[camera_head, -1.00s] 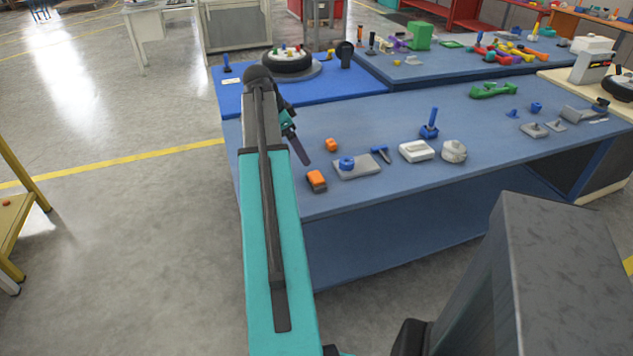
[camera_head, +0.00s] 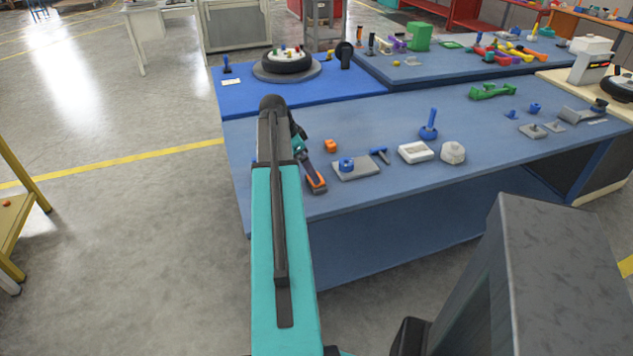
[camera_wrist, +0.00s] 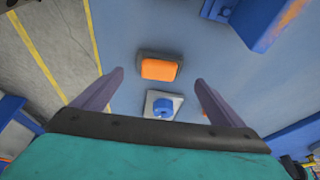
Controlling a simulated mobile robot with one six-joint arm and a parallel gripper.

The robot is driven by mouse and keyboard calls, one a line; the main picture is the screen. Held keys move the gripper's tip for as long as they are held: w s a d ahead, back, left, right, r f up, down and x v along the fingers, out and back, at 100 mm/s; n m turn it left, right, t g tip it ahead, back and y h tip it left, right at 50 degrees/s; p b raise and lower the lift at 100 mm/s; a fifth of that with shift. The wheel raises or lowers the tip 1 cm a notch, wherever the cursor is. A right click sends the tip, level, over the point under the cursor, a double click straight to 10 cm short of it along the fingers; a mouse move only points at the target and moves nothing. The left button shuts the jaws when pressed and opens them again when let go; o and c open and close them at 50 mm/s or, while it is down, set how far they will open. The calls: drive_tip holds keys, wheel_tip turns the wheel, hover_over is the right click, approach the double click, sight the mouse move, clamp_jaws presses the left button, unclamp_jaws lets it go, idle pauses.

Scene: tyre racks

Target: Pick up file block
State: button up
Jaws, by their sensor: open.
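The file block appears to be the block with an orange top and dark base (camera_head: 318,187), near the front left edge of the blue table. In the wrist view, the block (camera_wrist: 159,69) lies between and beyond the two finger tips, roughly centred. My gripper (camera_wrist: 158,78) is open and empty, with its fingers spread wider than the block. In the head view my gripper (camera_head: 303,162) is over the block, and a dark finger hides part of it. I cannot tell the exact height gap; no contact shows.
A grey plate with a blue knob (camera_head: 356,169) lies close to the right of the block. A small orange piece (camera_head: 330,146) is behind it. A white tray (camera_head: 415,153) and a grey lump (camera_head: 453,153) are farther right. Open floor (camera_head: 130,220) is on the left.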

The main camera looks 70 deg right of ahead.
drive_tip(key=shift+s+f, duration=0.1)
idle(0.3)
drive_tip(key=shift+p+x, duration=0.75)
drive_tip(key=shift+x, duration=1.8)
drive_tip(key=shift+s, duration=0.1)
drive_tip(key=c, duration=1.2)
drive_tip(key=shift+r, duration=0.2)
drive_tip(key=shift+r+b, duration=0.85)
drive_tip(key=shift+r, duration=4.05)
